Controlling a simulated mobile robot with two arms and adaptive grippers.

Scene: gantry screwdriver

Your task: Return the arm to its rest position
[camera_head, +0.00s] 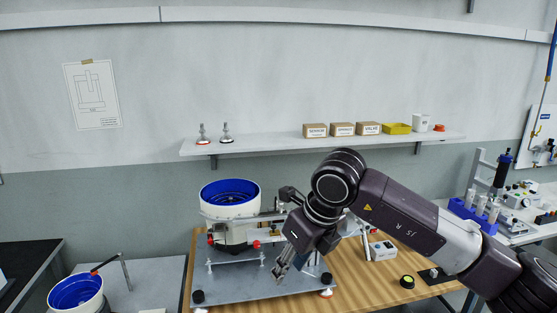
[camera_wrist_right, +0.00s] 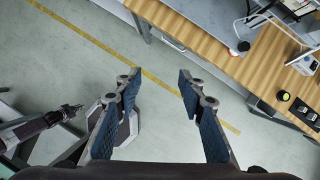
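My right arm (camera_head: 400,215) comes in from the right and reaches over the front of the wooden-topped bench. My right gripper (camera_head: 283,268) points down and left, in front of the metal base plate of the feeder machine in the head view. In the right wrist view its two blue-padded fingers (camera_wrist_right: 159,82) stand wide apart with nothing between them, over grey floor. A dark arm end, which looks like my left gripper (camera_wrist_right: 70,111), shows small at the left of that view. Its fingers are too small to judge. My left arm does not show in the head view.
The feeder with the blue bowl (camera_head: 230,190) stands on the bench (camera_head: 350,292), just left of my right gripper. A second blue bowl (camera_head: 76,292) is at lower left. A wall shelf (camera_head: 270,144) holds boxes. A blue rack (camera_head: 474,214) stands at right. Floor beside the bench is clear.

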